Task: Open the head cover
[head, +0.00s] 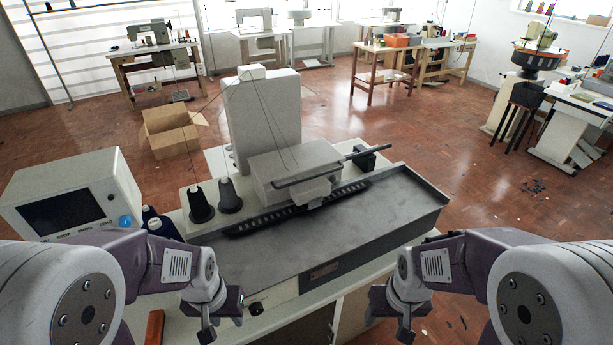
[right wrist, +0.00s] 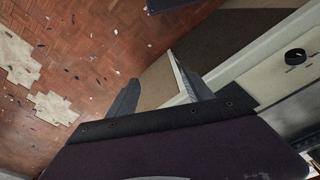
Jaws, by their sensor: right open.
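The buttonhole machine stands on a white table in the middle of the head view. Its head cover (head: 291,173) is a light grey box over the work bed and looks closed. A dark bar (head: 325,165) runs along it and sticks out to the right. My left gripper (head: 223,318) is at the machine's near left side, fingers apart and empty. My right gripper (head: 390,318) is open and empty in front of the table's right part; it also shows in the right wrist view (right wrist: 158,90). Both are well away from the cover.
A control box with a screen (head: 72,212) stands at the left. Dark thread cones (head: 201,204) stand left of the cover. The machine's grey bed (head: 340,235) lies bare in front of the cover. A cardboard box (head: 172,132) and other sewing tables stand behind.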

